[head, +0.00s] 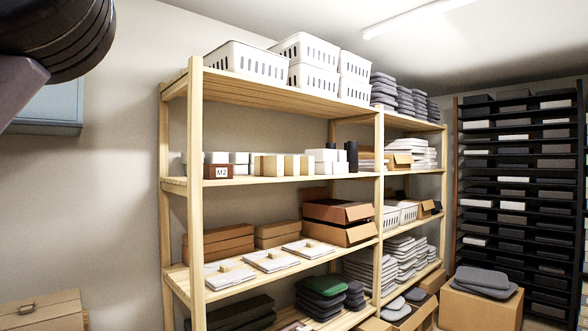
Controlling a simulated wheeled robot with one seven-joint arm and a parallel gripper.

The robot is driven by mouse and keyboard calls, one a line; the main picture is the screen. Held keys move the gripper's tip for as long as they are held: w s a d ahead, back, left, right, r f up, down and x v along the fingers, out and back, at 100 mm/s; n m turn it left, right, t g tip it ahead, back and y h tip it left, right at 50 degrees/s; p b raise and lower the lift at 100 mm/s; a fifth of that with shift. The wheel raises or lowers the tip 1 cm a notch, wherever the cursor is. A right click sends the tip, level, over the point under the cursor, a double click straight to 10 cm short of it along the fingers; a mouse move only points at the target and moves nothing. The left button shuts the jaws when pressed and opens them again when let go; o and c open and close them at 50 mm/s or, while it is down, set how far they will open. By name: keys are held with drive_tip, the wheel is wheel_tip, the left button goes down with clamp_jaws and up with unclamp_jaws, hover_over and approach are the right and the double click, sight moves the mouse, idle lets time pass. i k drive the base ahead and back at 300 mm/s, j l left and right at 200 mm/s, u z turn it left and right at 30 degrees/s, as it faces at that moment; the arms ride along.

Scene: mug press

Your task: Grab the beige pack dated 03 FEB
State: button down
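Several small beige packs stand in a row on the upper middle shelf, among white ones. One beige pack (268,165) is at the left of this group and another beige pack (292,165) is beside it. No date can be read on any of them, so I cannot tell which is dated 03 FEB. My gripper is not in view. A dark rounded part of my arm fills the top left corner, far in front of the shelves.
A wooden shelf unit (196,215) fills the middle. A brown box marked MZ (217,172) stands left of the packs, dark cylinders (352,156) right. White baskets (247,60) sit on top. A dark rack (515,165) stands right; a cardboard box (482,307) is on the floor.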

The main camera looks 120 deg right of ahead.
sight(292, 163)
drive_tip(key=k+z, duration=0.2)
drive_tip(key=z, duration=3.8)
